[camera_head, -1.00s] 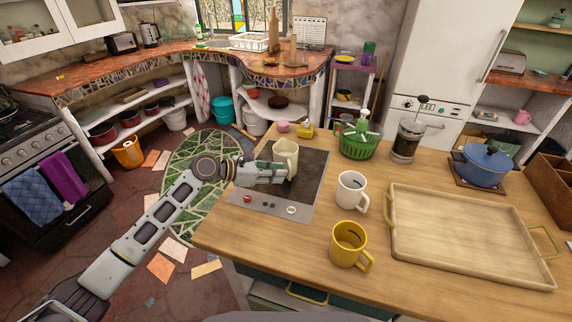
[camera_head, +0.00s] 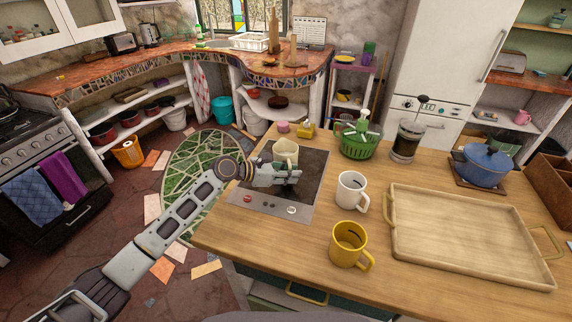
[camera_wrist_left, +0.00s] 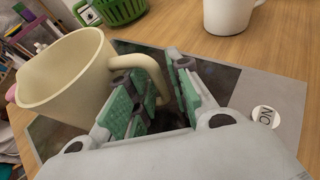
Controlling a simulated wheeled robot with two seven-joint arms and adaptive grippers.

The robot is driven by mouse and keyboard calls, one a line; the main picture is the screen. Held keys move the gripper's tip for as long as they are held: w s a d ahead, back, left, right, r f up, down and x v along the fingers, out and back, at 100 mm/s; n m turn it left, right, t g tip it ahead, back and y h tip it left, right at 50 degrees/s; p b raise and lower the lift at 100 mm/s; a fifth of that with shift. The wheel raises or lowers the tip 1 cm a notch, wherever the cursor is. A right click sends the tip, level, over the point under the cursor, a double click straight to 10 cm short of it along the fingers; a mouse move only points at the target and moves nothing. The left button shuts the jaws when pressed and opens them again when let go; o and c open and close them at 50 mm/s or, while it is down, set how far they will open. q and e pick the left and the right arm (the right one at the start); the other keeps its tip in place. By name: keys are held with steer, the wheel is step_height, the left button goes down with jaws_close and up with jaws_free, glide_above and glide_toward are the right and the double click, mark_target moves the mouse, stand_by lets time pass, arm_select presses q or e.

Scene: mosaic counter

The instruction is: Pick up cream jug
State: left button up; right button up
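The cream jug (camera_head: 285,152) stands on the dark hob panel (camera_head: 316,172) set in the wooden counter. My left gripper (camera_head: 291,177) is in front of the jug and hides its lower part in the head view. In the left wrist view the jug (camera_wrist_left: 65,82) is at the left, with its handle reaching between the green finger pads. The left gripper (camera_wrist_left: 160,103) is open, its pads apart on either side of the handle, with a gap visible. My right gripper is in neither view.
A white mug (camera_head: 350,189) and a yellow mug (camera_head: 347,246) stand to the right of the hob. A wooden tray (camera_head: 470,277) lies further right.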

arm_select(q)
jaws_close()
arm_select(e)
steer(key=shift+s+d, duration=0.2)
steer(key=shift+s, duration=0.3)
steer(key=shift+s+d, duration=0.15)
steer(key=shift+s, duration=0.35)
arm_select(q)
steer(key=shift+r, duration=0.1)
